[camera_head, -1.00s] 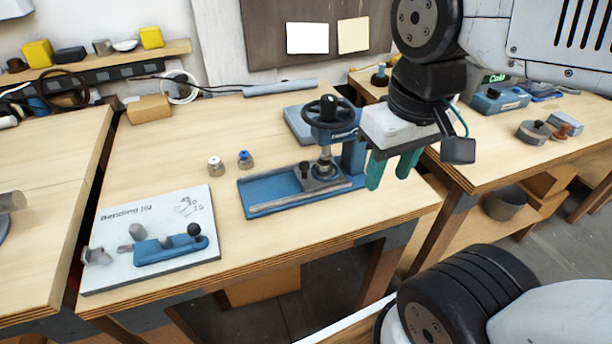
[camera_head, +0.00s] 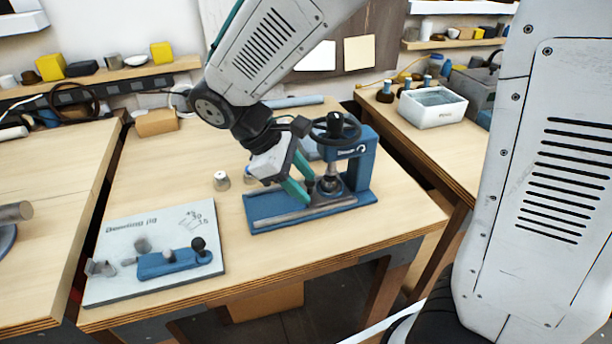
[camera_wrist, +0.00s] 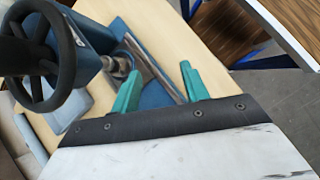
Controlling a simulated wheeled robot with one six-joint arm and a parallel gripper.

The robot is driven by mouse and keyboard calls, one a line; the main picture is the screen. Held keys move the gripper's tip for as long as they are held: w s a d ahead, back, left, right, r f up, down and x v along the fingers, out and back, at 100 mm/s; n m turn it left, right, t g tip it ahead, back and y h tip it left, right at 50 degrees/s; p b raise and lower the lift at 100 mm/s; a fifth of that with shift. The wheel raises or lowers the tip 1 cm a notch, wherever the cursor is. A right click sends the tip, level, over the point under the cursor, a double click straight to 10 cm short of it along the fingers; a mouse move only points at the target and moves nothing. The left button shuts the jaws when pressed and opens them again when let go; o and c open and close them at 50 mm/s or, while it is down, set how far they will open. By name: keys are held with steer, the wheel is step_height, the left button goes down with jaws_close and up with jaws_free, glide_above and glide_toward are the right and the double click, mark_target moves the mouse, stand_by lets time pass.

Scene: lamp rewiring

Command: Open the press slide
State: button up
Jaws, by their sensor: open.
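The blue press (camera_head: 362,165) stands on the middle bench, with its black handwheel (camera_head: 335,128) on top. Its long blue base (camera_head: 262,207) runs left with a grey rail (camera_head: 285,217) along the front. The slide with its dark knob is largely hidden behind my fingers in the head view, so I cannot tell its exact position. My gripper (camera_head: 311,191) is open, its teal fingers pointing down over the base left of the spindle. In the wrist view my fingers (camera_wrist: 160,70) are spread above the base and rail (camera_wrist: 158,72); the handwheel (camera_wrist: 38,55) is at left. I see no clear grip on anything.
A small metal jar (camera_head: 221,181) stands left of the press, with another partly hidden behind my gripper. The bending jig board (camera_head: 120,225) lies at front left. A white bin (camera_head: 433,108) is on the right bench. The bench front is clear.

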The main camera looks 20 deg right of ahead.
steer(key=w+a+n+t+h, duration=0.1)
steer(key=w+n+t+h, duration=0.15)
steer(key=w+n, duration=0.4)
steer(key=shift+m+g, duration=0.25)
steer(key=shift+g, duration=0.2)
steer(key=x, duration=0.5)
steer(key=w+x, duration=0.1)
steer(key=x, duration=0.1)
steer(key=shift+s+d+f, duration=0.1)
steer(key=shift+f, duration=0.35)
